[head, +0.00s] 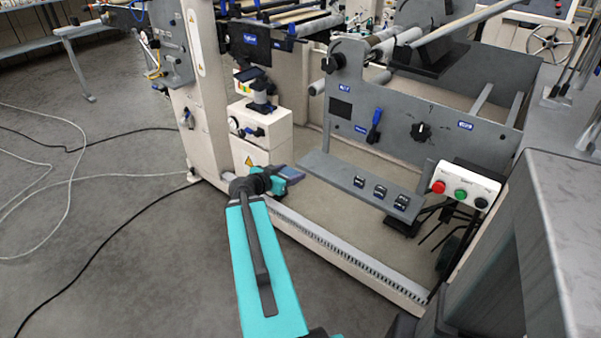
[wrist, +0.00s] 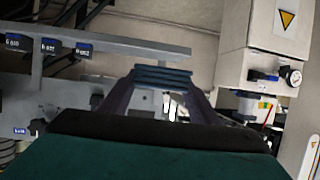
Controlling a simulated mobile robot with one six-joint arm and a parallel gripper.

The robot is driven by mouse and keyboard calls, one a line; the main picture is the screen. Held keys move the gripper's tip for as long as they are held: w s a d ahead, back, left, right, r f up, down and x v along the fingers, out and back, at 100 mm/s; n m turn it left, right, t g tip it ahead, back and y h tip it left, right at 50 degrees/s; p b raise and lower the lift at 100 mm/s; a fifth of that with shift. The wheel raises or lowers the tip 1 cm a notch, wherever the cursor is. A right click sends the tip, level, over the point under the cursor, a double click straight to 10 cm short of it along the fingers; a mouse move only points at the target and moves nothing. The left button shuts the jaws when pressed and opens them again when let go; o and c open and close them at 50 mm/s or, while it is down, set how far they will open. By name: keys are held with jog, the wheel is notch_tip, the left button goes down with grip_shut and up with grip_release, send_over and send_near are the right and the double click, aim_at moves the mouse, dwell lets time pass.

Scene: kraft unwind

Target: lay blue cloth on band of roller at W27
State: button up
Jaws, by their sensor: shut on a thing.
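My gripper (head: 287,175) is low in front of the machine frame, left of the grey shelf, at the end of my teal arm. In the wrist view, my gripper (wrist: 162,90) is shut on a folded dark blue cloth (wrist: 161,75), held across the fingertips in several layers. The cloth hangs clear of any surface there. Grey rollers (head: 406,37) show at the top of the machine in the head view. No tag reading W27 is legible, so I cannot tell which roller it marks.
A grey side plate (head: 380,112) with knobs and blue tags stands right of my gripper. Below it is a shelf (head: 340,172) with small dark blocks. A button box (head: 464,187) is at right, a cream cabinet (head: 262,135) behind. Cables lie on the open floor at left.

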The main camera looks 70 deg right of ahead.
jog(key=w+a+r+n+t+y, duration=0.1)
jog(key=w+a+r+n+t, duration=0.25)
jog(key=w+a, duration=0.6)
jog(key=w+a+r+n+t+y, duration=0.15)
jog(key=w+a+n+t, duration=0.35)
jog(key=w, duration=0.7)
jog(key=w+a+r+n+t, duration=0.1)
jog(key=w+a+r+t, duration=0.2)
jog(key=w+a, duration=0.7)
jog(key=w+a+r+n+t+y, duration=0.1)
jog(key=w+a+r+n+y, duration=0.2)
jog(key=a, duration=0.9)
jog(key=w+a+r+n+t+y, duration=0.2)
jog(key=w+a+r+n+y, duration=0.2)
jog(key=w+a+r, duration=0.3)
jog(key=w+a+r+n+t+y, duration=0.1)
jog(key=w+a+r+n+y, duration=0.2)
jog(key=a, duration=1.5)
notch_tip(320, 180, up, 3)
jog(key=shift+w+f+n+t+y, duration=0.15)
jog(key=shift+w+n+t+y, duration=0.25)
jog(key=shift+w, duration=0.65)
jog(key=shift+s+a, duration=0.1)
